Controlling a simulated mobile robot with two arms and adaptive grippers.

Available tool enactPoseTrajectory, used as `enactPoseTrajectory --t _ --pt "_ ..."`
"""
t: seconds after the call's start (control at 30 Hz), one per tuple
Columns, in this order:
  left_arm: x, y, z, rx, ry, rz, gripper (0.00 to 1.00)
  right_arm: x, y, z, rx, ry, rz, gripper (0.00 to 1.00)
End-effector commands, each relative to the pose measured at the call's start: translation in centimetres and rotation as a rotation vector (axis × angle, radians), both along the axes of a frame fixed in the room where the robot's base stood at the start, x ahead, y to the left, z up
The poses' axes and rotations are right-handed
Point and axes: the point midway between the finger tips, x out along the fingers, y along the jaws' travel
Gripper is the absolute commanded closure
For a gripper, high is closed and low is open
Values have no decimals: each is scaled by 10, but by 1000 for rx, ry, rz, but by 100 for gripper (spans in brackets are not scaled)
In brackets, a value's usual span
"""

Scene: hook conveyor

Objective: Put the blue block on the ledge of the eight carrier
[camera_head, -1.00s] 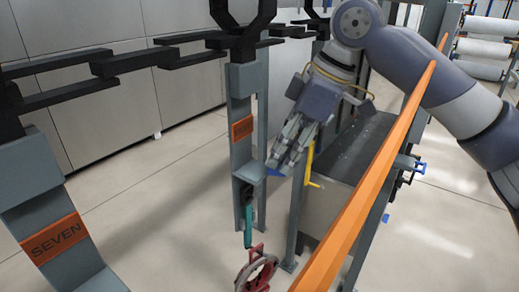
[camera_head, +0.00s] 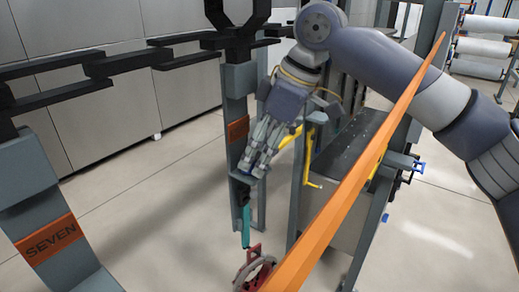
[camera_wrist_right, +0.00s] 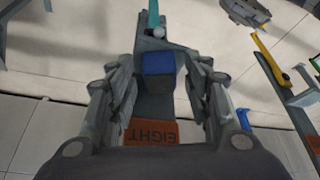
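The eight carrier (camera_head: 240,105) is a grey hanging frame with an orange plate; the plate reads EIGHT (camera_wrist_right: 150,133) in the right wrist view. Its small ledge (camera_head: 241,178) is low on the frame. The blue block (camera_wrist_right: 158,66) sits at the ledge, between the fingers of my right gripper (camera_wrist_right: 160,78). The fingers stand apart, with a narrow gap visible on each side of the block. In the head view my right gripper (camera_head: 256,168) reaches down over the ledge and mostly hides the block. My left gripper is not in view.
A teal tool (camera_head: 246,226) hangs below the ledge, with a red part (camera_head: 256,270) under it. An orange rail (camera_head: 370,165) crosses in front of my right arm. The seven carrier (camera_head: 45,220) hangs at left. A yellow-handled grey station (camera_head: 345,165) stands at right.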

Motion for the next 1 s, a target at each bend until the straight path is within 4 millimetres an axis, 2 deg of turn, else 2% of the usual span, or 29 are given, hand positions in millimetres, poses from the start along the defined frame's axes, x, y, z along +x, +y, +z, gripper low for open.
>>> enactPoseTrajectory --t 0.17,0.33,0.47,0.8,1.0 --pt "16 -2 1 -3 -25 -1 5 0 0 0 0 0 0 50" --pt "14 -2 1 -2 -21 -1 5 0 0 2 0 0 0 50" --pt "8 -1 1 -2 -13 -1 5 -1 -4 13 2 0 0 50" --pt "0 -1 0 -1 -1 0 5 -18 -77 13 1 0 -3 50" --pt "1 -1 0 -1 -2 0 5 -26 -109 13 0 0 -1 50"
